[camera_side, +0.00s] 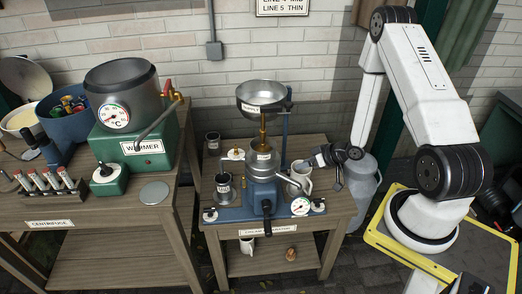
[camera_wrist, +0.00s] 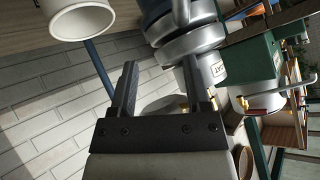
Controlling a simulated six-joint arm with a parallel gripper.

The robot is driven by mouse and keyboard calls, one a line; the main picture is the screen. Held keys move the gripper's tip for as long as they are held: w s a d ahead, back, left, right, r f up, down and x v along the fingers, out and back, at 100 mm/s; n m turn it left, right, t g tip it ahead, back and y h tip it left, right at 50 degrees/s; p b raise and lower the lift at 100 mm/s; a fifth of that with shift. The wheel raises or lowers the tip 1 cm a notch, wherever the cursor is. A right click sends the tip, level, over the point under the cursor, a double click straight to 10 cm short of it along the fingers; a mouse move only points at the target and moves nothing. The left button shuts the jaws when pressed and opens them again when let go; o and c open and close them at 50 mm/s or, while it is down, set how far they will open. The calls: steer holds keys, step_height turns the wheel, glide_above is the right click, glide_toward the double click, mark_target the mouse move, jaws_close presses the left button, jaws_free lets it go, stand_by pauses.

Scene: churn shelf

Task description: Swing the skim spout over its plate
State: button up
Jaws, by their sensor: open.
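The cream separator (camera_side: 262,163) stands on a small wooden table, with a steel bowl (camera_side: 262,97) on top and a blue base (camera_side: 240,212). Its stacked silver body also shows in the wrist view (camera_wrist: 190,45), close behind my right-hand finger, with a small labelled part beside it. I cannot tell the skim spout or its plate apart for certain among the small parts. My gripper (camera_side: 317,158) is at the separator's right side, level with its body. In the wrist view my gripper (camera_wrist: 158,75) has its fingers apart, with nothing clearly held between them.
A white mug (camera_side: 301,176) stands right of the separator, close below my gripper. A green warmer (camera_side: 140,150) stands on the left table. A grey can (camera_side: 360,185) stands behind right.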

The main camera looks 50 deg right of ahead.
mark_target(293, 180)
steer(key=s+a+f+m+t+y, duration=0.1)
steer(key=s+f+m+t+y, duration=0.1)
steer(key=s, duration=0.3)
steer(key=shift+s+a+f+t+y, duration=0.25)
steer(key=shift+f+t+y, duration=0.05)
steer(key=shift+f+t, duration=0.55)
steer(key=shift+w, duration=0.1)
steer(key=shift+x, duration=3.8)
steer(key=shift+a, duration=0.1)
jaws_close()
